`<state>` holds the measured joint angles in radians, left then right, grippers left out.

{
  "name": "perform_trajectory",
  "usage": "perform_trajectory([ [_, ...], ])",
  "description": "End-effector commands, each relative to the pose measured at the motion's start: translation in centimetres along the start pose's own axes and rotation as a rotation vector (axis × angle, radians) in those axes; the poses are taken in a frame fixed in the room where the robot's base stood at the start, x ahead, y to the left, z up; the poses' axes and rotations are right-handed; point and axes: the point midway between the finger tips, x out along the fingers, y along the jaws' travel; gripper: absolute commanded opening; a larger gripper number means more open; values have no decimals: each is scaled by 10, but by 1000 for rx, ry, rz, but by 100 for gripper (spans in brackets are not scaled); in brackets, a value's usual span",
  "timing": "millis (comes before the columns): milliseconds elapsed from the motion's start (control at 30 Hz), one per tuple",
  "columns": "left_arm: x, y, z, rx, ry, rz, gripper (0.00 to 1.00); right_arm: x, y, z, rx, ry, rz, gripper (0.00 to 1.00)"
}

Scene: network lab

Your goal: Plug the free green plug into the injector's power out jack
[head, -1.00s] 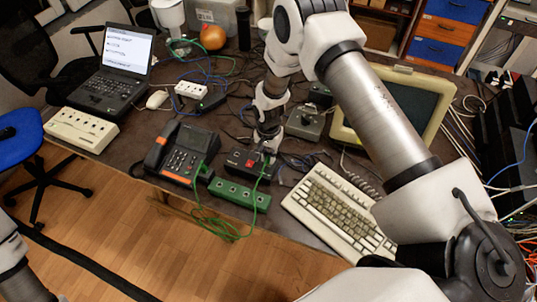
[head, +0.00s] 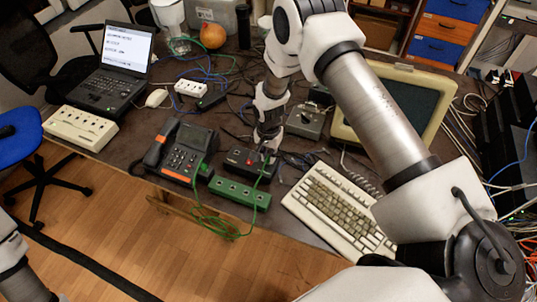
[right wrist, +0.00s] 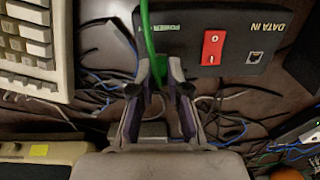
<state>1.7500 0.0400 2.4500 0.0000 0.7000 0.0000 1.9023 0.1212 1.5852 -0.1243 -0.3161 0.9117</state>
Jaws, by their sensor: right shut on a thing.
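The injector (head: 241,160) is a black box with a red switch on the table, right of the desk phone. In the right wrist view the injector (right wrist: 262,28) shows the labels POWER, partly covered, and DATA IN with a socket. My right gripper (head: 267,149) is at its right end. In the right wrist view my right gripper (right wrist: 160,80) is shut on the green plug, at the box's edge. The green cable (right wrist: 149,32) runs up from between the fingers across the box. The plug's tip and the power out jack are hidden. My left gripper is out of view.
The phone (head: 182,152) stands left, the keyboard (head: 338,208) right. The green cable (head: 213,225) hangs in a loop over the table's front edge. Loose cables lie behind.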

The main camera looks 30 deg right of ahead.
Motion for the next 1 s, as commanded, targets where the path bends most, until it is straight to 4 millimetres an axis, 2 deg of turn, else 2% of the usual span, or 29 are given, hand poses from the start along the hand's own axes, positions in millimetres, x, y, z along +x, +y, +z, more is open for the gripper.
perform_trajectory([
  [767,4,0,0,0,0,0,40,7,0,0,0,0,0,0],
  [800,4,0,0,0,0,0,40,6,0,0,0,0,0,22],
  [867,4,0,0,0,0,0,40,6,0,0,0,0,0,43],
  [1000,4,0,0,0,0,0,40,6,0,0,0,0,0,44],
])
